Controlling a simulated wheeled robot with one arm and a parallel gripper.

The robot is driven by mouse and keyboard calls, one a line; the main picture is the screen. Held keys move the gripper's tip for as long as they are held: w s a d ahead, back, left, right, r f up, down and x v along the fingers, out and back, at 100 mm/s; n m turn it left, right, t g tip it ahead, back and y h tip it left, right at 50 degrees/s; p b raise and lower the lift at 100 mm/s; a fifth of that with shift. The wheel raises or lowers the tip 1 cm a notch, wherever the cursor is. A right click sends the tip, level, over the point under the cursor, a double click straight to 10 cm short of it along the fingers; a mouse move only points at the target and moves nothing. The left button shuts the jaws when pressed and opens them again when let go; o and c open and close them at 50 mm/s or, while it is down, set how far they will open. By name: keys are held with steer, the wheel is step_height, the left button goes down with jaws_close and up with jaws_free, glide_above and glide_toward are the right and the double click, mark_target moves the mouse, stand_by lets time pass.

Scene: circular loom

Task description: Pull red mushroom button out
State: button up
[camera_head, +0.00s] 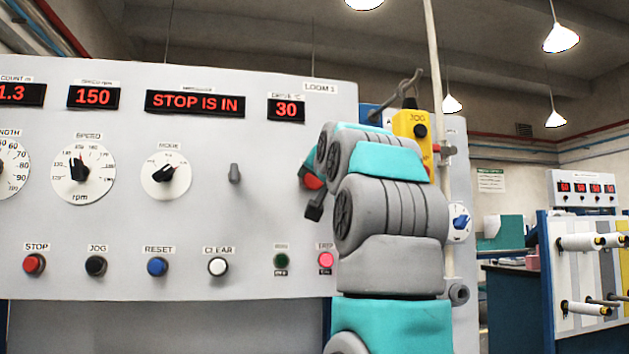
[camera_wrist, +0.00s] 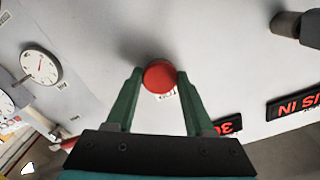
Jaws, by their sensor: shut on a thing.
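The red mushroom button (camera_wrist: 160,76) sits between the two green fingers of my gripper (camera_wrist: 158,80) in the wrist view, with the fingertips against its sides. In the head view, a sliver of the red button (camera_head: 313,182) shows at the right part of the grey panel (camera_head: 200,215), mostly hidden behind my gripper and wrist. My gripper is shut on the button. A display (camera_head: 195,103) on the panel reads "STOP IS IN". The button's stem and its seat in the panel are hidden.
A small lever (camera_head: 235,173) and a mode dial (camera_head: 166,175) are left of my arm. A row of push buttons with a red STOP button (camera_head: 34,264) runs below. A yellow JOG box (camera_head: 411,130) hangs close behind my wrist.

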steer(key=shift+s+d+f, duration=0.1)
steer(key=shift+s, duration=0.15)
jaws_close()
steer(key=o, duration=1.3)
jaws_free()
steer(key=b+v, duration=0.4)
steer(key=v, duration=0.4)
